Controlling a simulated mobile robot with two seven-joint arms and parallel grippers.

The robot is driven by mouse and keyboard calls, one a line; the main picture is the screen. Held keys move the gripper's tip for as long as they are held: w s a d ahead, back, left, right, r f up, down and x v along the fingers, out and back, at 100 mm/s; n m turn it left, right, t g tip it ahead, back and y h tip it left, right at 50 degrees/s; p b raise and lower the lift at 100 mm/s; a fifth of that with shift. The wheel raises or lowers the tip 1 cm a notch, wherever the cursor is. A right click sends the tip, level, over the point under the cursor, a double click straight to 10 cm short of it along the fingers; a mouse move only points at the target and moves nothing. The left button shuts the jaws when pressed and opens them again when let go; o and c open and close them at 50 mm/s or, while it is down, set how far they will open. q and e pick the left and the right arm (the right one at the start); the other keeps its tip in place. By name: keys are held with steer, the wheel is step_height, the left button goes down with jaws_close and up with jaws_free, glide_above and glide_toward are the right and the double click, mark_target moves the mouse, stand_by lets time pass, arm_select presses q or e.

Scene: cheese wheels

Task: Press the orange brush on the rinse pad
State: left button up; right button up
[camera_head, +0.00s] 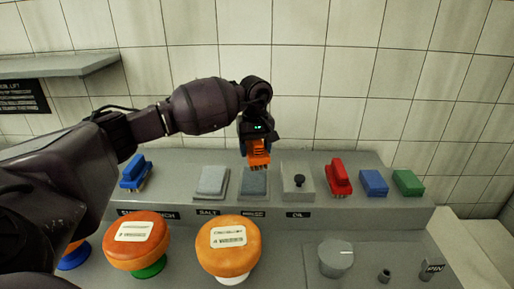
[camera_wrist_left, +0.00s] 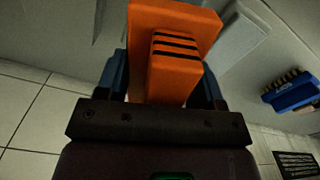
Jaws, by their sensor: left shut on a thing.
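The orange brush (camera_head: 258,154) is in my left gripper (camera_head: 257,142), bristles down, at the far edge of the rinse pad. The rinse pad (camera_head: 254,184) is a dark grey square on the raised ledge, with a dark label in front of it. I cannot tell whether the bristles touch the pad. In the left wrist view the orange brush (camera_wrist_left: 172,75) fills the space between the blue fingers of my left gripper (camera_wrist_left: 162,88). The bristles are hidden there. My right gripper is not in view.
A pale salt pad (camera_head: 212,181) is left of the rinse pad, and an oil box (camera_head: 298,182) with a black knob is right. A blue brush (camera_head: 136,173) and a red brush (camera_head: 339,178) stand farther out. Orange cheese wheels (camera_head: 137,252) (camera_head: 228,258) are in front.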

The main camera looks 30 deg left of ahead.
arm_select(q)
steer(key=shift+s+a+f, duration=0.15)
steer(key=shift+s+f, duration=0.05)
steer(key=shift+s, duration=0.05)
steer(key=shift+f, duration=0.3)
step_height(320, 180, down, 2)
steer(key=shift+w+f+b, duration=0.1)
steer(key=shift+b, duration=0.45)
step_height(320, 180, down, 2)
steer(key=shift+f+b, duration=0.1)
steer(key=shift+b, duration=0.25)
steer(key=shift+f, duration=0.25)
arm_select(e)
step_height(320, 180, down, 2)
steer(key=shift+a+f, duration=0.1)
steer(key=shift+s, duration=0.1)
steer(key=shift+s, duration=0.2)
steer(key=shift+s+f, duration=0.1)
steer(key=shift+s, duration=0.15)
arm_select(q)
steer(key=shift+f, duration=0.3)
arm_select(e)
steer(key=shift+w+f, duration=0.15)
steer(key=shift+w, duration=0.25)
